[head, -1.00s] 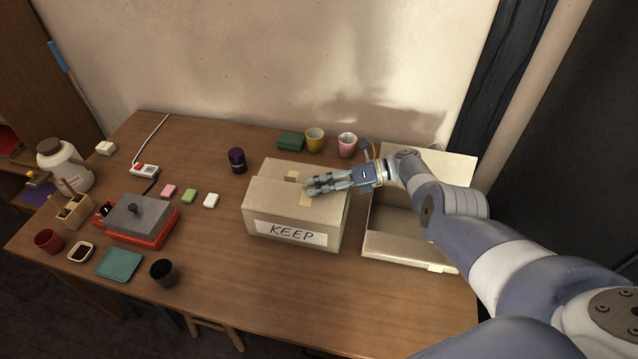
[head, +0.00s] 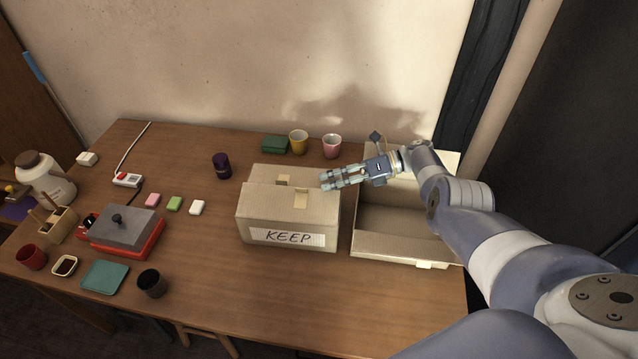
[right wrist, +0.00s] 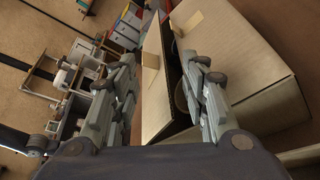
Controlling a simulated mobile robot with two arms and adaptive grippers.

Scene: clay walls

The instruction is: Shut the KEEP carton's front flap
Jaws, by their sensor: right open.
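The KEEP carton (head: 262,215) stands on the table, its written label (head: 288,237) facing front. Its front flap (head: 270,203), with a piece of tape, lies over the front part of the top. A back flap (head: 268,172) with another piece of tape is behind it. In the right wrist view, a dark gap shows between two cardboard panels (right wrist: 240,50), so the top is not flush. My right gripper (head: 322,181) is open and empty above the carton's right rear top; I cannot tell whether it touches. My left gripper is not in view.
An open, empty carton (head: 385,243) stands just right, under my right arm. Yellow (head: 298,142) and pink (head: 331,146) cups, a green box (head: 274,144) and a dark purple jar (head: 222,166) stand behind. The table front (head: 260,290) is clear.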

